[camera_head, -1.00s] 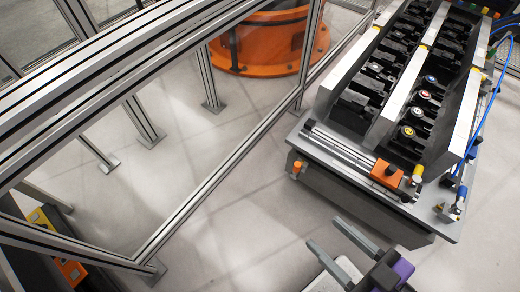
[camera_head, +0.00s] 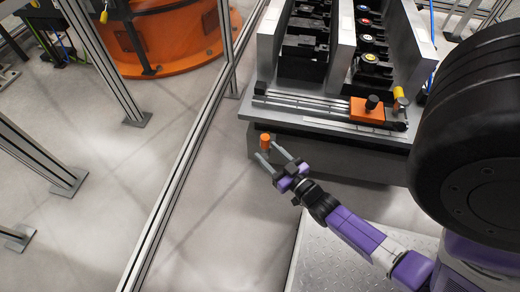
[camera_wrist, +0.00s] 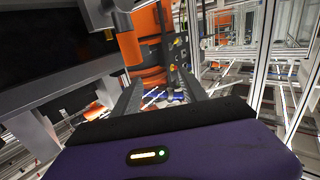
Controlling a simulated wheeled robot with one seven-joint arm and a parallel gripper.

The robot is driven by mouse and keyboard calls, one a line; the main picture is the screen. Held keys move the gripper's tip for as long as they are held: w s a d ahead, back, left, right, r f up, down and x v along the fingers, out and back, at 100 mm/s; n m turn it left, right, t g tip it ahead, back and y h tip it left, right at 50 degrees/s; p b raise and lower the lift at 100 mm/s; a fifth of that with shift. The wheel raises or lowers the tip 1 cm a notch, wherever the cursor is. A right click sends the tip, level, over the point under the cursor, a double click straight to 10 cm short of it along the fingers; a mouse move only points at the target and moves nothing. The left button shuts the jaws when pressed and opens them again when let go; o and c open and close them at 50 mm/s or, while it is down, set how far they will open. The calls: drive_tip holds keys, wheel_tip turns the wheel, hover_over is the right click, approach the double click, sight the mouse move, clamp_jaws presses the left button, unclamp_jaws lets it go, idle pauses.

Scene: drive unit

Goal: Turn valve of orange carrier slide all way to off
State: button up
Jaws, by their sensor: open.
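The orange carrier slide (camera_head: 367,110) sits on the rail at the front of the drive unit, with a black knob on top. An orange valve knob (camera_head: 265,141) is at the unit's lower front left corner. It shows large in the wrist view (camera_wrist: 128,46), on a grey stem, above and left of the fingertips. My gripper (camera_head: 264,149) is open, its two fingers pointing at that corner, tips close to the knob. In the wrist view my gripper (camera_wrist: 161,77) has nothing between its fingers. Whether a finger touches the knob I cannot tell.
A yellow-topped fitting (camera_head: 399,94) stands right of the slide. The unit's metal plate edge (camera_head: 330,134) overhangs close to my gripper. An aluminium fence frame (camera_head: 190,150) runs left of it. The floor between is clear.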

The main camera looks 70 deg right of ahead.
sight(267, 146)
drive_tip(key=shift+m+g+h, duration=0.4)
drive_tip(key=shift+m+h, duration=0.4)
drive_tip(key=shift+h, duration=0.1)
drive_tip(key=d+f+b, duration=0.1)
drive_tip(key=d+f, duration=0.1)
drive_tip(key=d+f+b, duration=0.1)
drive_tip(key=d+f, duration=0.1)
drive_tip(key=f, duration=0.1)
drive_tip(key=shift+d+f, duration=0.2)
drive_tip(key=shift+d, duration=0.05)
drive_tip(key=shift+w+d+f+b, duration=0.1)
drive_tip(key=shift+w+d+b, duration=0.1)
drive_tip(key=shift+b, duration=0.1)
drive_tip(key=b+x, duration=0.2)
drive_tip(key=x, duration=0.5)
drive_tip(key=shift+d, duration=0.2)
clamp_jaws()
